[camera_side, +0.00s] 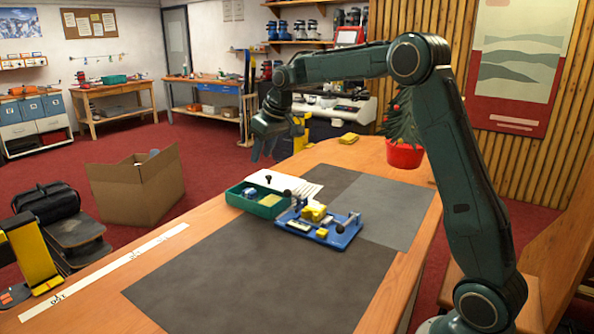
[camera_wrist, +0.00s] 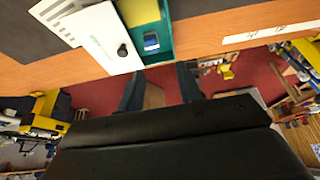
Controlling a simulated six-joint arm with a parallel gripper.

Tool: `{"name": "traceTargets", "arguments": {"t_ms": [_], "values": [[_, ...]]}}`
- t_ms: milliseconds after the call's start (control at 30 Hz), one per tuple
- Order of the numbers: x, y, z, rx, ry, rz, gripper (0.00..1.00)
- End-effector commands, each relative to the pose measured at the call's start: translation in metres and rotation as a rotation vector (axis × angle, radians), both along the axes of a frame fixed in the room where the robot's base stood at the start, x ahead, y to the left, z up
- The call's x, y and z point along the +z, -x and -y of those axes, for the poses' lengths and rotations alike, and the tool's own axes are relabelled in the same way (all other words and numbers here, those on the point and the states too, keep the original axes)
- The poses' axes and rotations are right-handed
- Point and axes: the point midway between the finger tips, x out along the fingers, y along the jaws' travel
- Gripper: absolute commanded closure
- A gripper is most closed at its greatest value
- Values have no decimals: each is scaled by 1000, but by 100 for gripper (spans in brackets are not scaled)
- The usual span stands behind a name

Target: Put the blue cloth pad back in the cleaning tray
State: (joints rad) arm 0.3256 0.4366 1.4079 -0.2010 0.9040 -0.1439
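The green tray (camera_side: 262,211) sits on the bench, left of a blue fixture; its end also shows at the top of the wrist view (camera_wrist: 165,28). A small blue item with a pale part (camera_wrist: 151,41) lies in the tray, and it also shows in the side view (camera_side: 249,193). I cannot tell whether it is the cloth pad. A pale yellow item (camera_wrist: 138,11) lies beside it in the tray. No other blue pad is clearly visible. My gripper (camera_side: 262,154) is in the air beyond the tray, fingers down. Its fingers (camera_wrist: 160,90) are apart with nothing between them.
The blue fixture (camera_side: 318,230) holds yellow blocks and black clamps. A white sheet (camera_side: 296,186) with a black knob lies behind the tray. A dark grey mat (camera_side: 240,280) leaves clear room in front. A potted tree (camera_side: 403,153) and a yellow block (camera_side: 349,138) stand farther back.

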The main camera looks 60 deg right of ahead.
Motion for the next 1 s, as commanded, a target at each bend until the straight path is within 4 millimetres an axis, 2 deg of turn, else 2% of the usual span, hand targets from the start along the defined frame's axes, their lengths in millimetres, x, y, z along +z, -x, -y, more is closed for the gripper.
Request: {"name": "traceTargets", "arguments": {"t_ms": [200, 500, 733, 1000], "values": [[33, 46, -36, 2, 4, 15, 64], [60, 123, -80, 2, 6, 32, 64], [66, 186, -107, 3, 7, 46, 64], [56, 260, -129, 2, 5, 63, 64]]}}
